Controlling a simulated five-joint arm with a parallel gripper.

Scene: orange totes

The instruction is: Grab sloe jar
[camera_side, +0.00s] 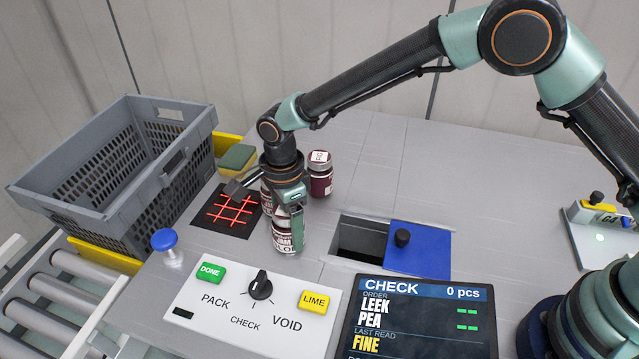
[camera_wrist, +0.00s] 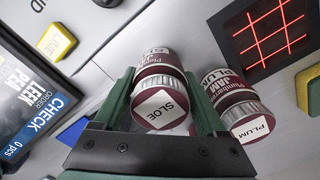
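The sloe jar (camera_wrist: 163,108) has a dark red lid with a white SLOE label, seen in the wrist view. It stands between the two green fingers of my gripper (camera_wrist: 161,75). The fingers lie very close to its sides, and I cannot tell whether they press on it. In the side view my gripper (camera_side: 288,208) points down over a jar (camera_side: 285,240) with a white JAM label, upright on the table. The gripper hides its upper part.
A plum jar (camera_wrist: 242,112) lies close to the right finger in the wrist view. Another dark red jar (camera_side: 320,175) stands behind my gripper. A black pad with red lines (camera_side: 228,211), a grey crate (camera_side: 110,170), a blue-lidded opening (camera_side: 418,250) and a control panel (camera_side: 240,312) surround it.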

